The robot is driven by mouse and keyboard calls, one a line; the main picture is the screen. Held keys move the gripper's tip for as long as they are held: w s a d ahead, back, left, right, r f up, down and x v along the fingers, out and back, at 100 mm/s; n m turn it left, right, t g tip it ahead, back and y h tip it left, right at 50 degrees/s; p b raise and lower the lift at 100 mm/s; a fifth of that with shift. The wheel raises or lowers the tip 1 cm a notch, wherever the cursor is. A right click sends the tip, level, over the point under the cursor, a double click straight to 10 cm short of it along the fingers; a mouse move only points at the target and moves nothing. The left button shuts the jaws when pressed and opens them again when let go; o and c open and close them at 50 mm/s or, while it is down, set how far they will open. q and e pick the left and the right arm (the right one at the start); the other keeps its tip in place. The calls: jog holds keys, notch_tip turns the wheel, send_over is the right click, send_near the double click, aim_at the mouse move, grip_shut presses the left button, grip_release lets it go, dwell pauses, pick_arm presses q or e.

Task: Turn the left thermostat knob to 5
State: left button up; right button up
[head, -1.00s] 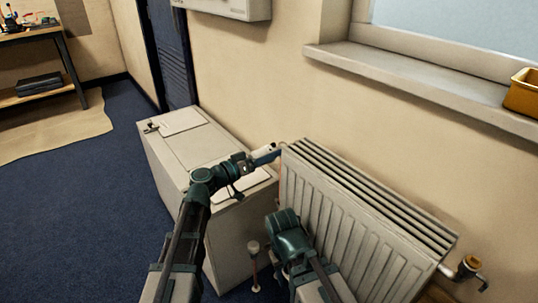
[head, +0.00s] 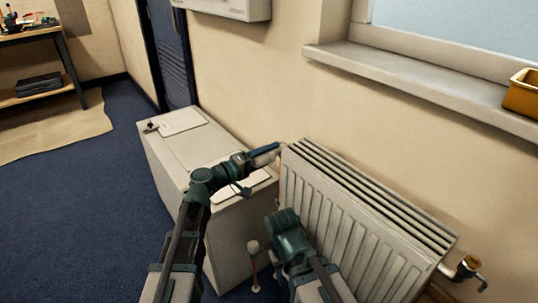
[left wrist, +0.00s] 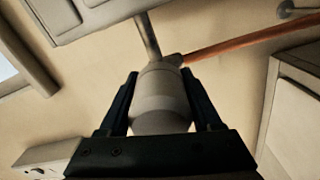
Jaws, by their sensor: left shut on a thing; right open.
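The left thermostat knob (left wrist: 160,100) is a pale, ribbed cylinder between the two dark fingers of my left gripper (left wrist: 162,92) in the left wrist view. The gripper is shut on it. In the head view my left gripper (head: 266,153) reaches the upper left end of the radiator (head: 345,230) and hides most of the knob. I cannot read any number on the knob. My right gripper (head: 281,262) is low in front of the radiator, at the end of the folded right arm; it is open, its fingers hardly distinguishable.
A grey cabinet (head: 165,160) stands left of the radiator, under my left forearm. A copper pipe (left wrist: 250,38) meets the knob's valve. The blue floor (head: 70,220) is clear.

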pick_arm(q)
jog(key=shift+n, duration=1)
jog(key=o, duration=1.4)
jog(key=shift+c, duration=0.2)
jog(key=v, duration=1.4)
